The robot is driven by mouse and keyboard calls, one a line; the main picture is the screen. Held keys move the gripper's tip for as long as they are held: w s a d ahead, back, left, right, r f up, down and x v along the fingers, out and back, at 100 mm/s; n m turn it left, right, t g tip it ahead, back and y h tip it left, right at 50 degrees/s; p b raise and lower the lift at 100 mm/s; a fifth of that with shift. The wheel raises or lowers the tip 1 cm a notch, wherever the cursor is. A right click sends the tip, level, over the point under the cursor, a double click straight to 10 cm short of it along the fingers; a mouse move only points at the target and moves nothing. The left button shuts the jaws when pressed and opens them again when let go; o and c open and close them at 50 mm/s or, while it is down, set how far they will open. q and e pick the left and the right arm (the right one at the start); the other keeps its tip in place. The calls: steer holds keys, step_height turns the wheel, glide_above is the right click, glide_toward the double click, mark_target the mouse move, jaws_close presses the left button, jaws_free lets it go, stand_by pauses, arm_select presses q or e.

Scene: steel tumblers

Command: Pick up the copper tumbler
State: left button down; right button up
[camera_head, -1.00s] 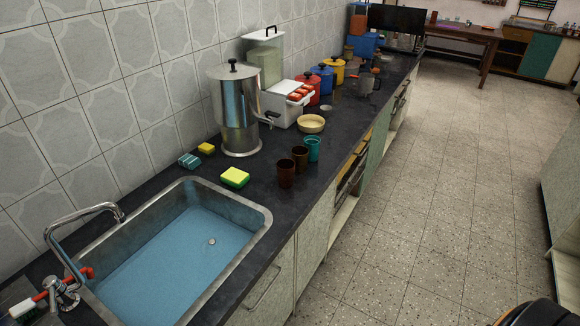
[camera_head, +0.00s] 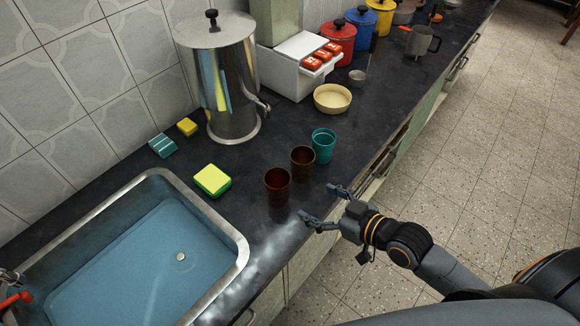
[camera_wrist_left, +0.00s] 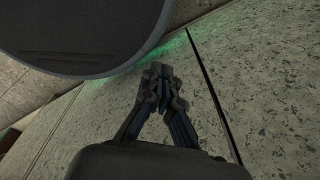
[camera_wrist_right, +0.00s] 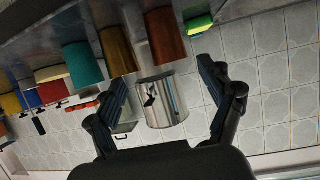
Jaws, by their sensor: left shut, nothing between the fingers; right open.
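Three tumblers stand upright in a row on the dark counter. The nearest, a reddish-brown one (camera_head: 277,186), looks like the copper tumbler. Behind it stand a browner tumbler (camera_head: 302,163) and a teal one (camera_head: 323,147). My right gripper (camera_head: 318,201) is open and empty at the counter's front edge, to the right of the reddish tumbler and apart from it. In the right wrist view the reddish tumbler (camera_wrist_right: 165,36), brown tumbler (camera_wrist_right: 117,50) and teal tumbler (camera_wrist_right: 83,64) show beyond the open fingers. My left gripper (camera_wrist_left: 160,72) is shut and empty in the left wrist view.
A sink (camera_head: 240,245) lies at the left, with a yellow-green sponge (camera_head: 212,180) near its rim. A large steel urn (camera_head: 222,85) stands at the back by the tiled wall. A cream bowl (camera_head: 332,98) sits behind the tumblers. Bare counter lies between sponge and tumblers.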

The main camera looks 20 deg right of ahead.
glide_toward(270, 179)
steer(key=shift+w+d+f+p, duration=0.1)
steer(key=shift+w+f+p, duration=0.35)
steer(key=shift+f, duration=0.15)
steer(key=shift+w+f, duration=0.2)
steer(key=shift+w, duration=0.2)
steer(key=w+a, duration=0.1)
steer(key=w+a+f+p, duration=0.1)
steer(key=w+a, duration=0.1)
steer(key=shift+w, duration=0.15)
steer(key=shift+w+a+f, duration=0.15)
steer(key=shift+w+f, duration=0.1)
steer(key=shift+w, duration=0.1)
arm_select(q)
steer(key=shift+s+a+r, duration=0.1)
steer(key=shift+s+r, duration=0.1)
steer(key=shift+r, duration=0.35)
steer(key=shift+s+a+r, duration=0.1)
steer(key=shift+s+r, duration=0.05)
steer(key=shift+r, duration=0.4)
steer(key=shift+d, duration=0.1)
arm_select(e)
steer(key=shift+s, duration=0.1)
arm_select(q)
steer(key=shift+s, duration=0.1)
arm_select(e)
steer(key=c, duration=1.3)
